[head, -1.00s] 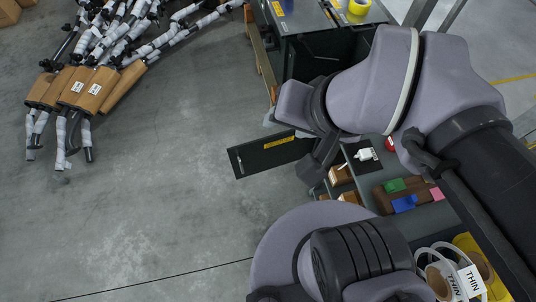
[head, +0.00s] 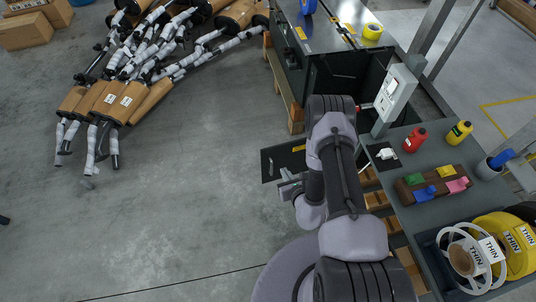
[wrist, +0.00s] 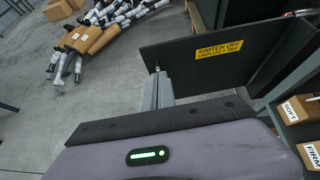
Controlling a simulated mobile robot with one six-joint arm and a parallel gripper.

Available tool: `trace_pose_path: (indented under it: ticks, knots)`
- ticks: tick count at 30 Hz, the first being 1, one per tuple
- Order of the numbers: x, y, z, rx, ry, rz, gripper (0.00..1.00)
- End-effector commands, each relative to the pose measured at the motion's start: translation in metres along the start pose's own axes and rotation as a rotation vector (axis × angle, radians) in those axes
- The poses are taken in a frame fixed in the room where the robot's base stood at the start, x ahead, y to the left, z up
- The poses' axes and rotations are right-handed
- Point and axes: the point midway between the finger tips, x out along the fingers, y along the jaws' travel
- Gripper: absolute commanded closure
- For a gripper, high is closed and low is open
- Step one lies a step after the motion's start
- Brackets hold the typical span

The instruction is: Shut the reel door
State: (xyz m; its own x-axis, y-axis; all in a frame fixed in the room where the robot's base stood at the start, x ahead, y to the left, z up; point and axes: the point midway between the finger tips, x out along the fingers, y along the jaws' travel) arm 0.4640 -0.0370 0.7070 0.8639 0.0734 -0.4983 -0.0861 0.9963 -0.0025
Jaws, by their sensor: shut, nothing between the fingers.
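The reel door is a dark flat panel (head: 272,165) with a yellow label. It stands open, sticking out to the left from the dark cabinet (head: 345,75). In the wrist view, the door (wrist: 205,72) fills the upper right, and its label reads "SWITCH OFF". My gripper (head: 281,183) is at the door's near side, close to its free left end. In the wrist view, my gripper's closed fingers (wrist: 157,78) reach up to the door's lower left edge. I cannot tell whether they touch it. My arm hides the door's hinge side in the head view.
Boxes sit on shelves below. The floor left of the door is clear.

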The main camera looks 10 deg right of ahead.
Motion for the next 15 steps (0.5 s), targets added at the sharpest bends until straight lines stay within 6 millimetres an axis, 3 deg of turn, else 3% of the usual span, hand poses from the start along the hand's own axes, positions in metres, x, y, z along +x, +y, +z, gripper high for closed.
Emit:
trace_pose_path:
  ticks: [5,15]
  knots:
    - [0.027,0.0,-0.003,-0.002,-0.003,-0.002,1.0]
    - [0.102,0.001,-0.003,-0.001,-0.002,0.001,1.0]
